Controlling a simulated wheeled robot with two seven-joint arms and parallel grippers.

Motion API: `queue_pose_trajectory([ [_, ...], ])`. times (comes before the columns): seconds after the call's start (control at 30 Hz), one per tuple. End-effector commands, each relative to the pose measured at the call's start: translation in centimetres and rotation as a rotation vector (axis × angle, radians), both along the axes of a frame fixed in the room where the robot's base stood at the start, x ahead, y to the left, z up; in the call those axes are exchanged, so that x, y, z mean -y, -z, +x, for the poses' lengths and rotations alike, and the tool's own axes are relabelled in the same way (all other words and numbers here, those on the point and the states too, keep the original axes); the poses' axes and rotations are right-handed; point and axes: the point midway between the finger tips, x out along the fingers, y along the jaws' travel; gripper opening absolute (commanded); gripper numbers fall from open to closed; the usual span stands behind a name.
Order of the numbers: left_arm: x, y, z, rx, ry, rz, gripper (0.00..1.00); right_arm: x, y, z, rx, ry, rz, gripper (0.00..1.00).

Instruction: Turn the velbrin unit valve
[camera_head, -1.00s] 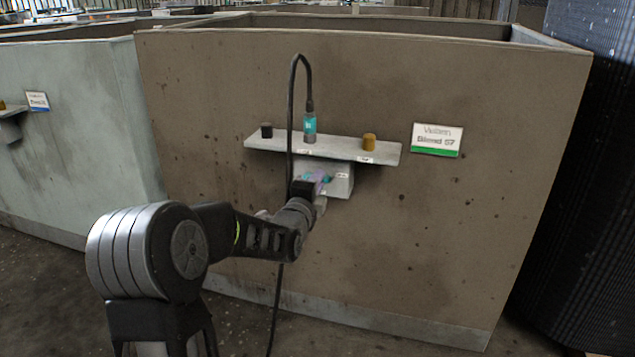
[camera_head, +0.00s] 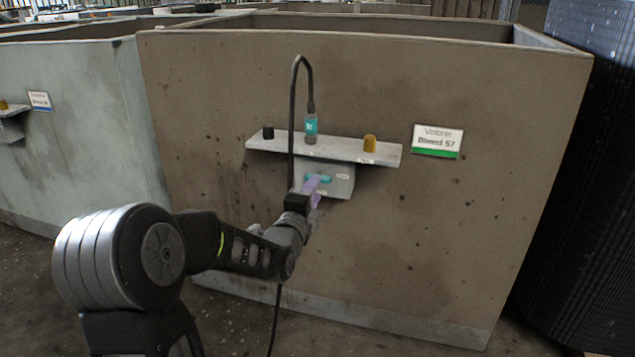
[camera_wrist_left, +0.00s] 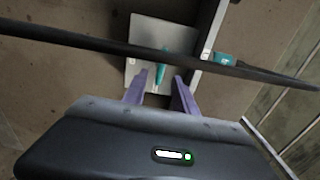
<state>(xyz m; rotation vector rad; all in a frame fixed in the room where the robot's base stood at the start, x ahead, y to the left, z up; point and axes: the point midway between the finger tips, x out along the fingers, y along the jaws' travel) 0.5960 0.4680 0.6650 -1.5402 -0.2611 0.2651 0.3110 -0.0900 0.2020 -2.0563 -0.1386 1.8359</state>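The velbrin unit valve is a grey box (camera_head: 338,181) under a shelf on the brown wall, with a teal handle (camera_head: 325,178) on its front. In the left wrist view the teal handle (camera_wrist_left: 162,66) shows between and just beyond two spread purple fingertips. My left gripper (camera_head: 312,185) is in front of the valve, open and empty; it also shows in the left wrist view (camera_wrist_left: 161,78). The fingers partly cover the handle in the head view. Whether they touch it I cannot tell. My right gripper is out of view.
The shelf (camera_head: 350,150) juts out above the valve and carries a black knob (camera_head: 268,132), a teal connector (camera_head: 310,127) and a brass knob (camera_head: 370,143). A black cable (camera_head: 292,110) hangs close to my left gripper. A sign (camera_head: 437,141) is at the right.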

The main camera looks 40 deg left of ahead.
Motion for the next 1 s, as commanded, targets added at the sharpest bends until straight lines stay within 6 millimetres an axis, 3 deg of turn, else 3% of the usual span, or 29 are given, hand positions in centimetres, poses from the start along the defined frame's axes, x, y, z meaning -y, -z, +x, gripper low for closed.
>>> queue_pose_trajectory([
  [0.1,0.6,-0.2,-1.8,-0.001,-0.001,0.0,0.34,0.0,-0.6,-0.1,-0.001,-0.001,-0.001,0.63],
  [0.27,1.0,0.0,-2.9,-0.001,0.0,0.001,0.34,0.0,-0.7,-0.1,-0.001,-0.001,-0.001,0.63],
  [0.83,1.1,0.1,-2.9,0.0,0.001,-0.003,0.34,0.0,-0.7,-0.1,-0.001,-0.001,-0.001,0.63],
  [1.0,1.1,0.4,-2.9,0.023,0.001,-0.109,0.34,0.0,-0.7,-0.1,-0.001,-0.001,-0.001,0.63],
])
